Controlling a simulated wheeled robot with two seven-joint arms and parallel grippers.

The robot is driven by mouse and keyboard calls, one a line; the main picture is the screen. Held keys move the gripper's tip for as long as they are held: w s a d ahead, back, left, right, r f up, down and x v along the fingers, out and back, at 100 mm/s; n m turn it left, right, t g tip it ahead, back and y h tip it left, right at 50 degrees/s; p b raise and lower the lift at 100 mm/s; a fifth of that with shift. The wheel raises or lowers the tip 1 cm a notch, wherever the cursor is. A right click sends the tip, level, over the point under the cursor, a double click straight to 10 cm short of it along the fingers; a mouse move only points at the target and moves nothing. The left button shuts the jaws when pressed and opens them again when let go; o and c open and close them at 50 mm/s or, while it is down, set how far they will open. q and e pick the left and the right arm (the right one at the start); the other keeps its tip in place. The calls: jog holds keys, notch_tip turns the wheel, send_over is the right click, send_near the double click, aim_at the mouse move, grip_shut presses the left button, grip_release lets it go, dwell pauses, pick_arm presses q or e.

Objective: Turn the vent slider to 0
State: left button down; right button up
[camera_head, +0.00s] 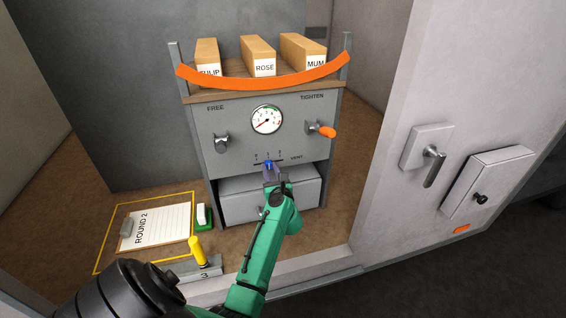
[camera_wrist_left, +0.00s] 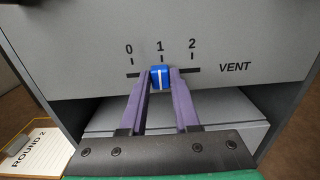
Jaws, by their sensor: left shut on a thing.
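The vent slider's blue knob (camera_wrist_left: 161,76) stands at the 1 mark of its slot (camera_wrist_left: 134,75), between 0 on the left and 2 on the right. My left gripper (camera_wrist_left: 161,84) is shut on the blue knob, one purple finger on each side. In the head view the knob (camera_head: 269,165) shows small on the lower part of the grey panel (camera_head: 230,150), with my left gripper (camera_head: 272,178) at it. The scale's numbers are too small to read well there. My right gripper is not in view.
A gauge (camera_head: 266,119), a grey lever (camera_head: 222,143) and an orange-tipped lever (camera_head: 321,130) are above the slider. A grey drawer (camera_head: 240,205) is below. A yellow-handled lever (camera_head: 198,250) and a ROUND 2 sheet (camera_head: 155,228) are at lower left.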

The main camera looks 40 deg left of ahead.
pick_arm(q)
jog(key=s+a, duration=0.2)
jog(key=s, duration=0.1)
jog(key=shift+s+p, duration=0.1)
jog(key=shift+p, duration=0.3)
jog(key=shift+a+f, duration=0.15)
jog(key=c, duration=0.6)
grip_release()
jog(key=shift+c, duration=0.2)
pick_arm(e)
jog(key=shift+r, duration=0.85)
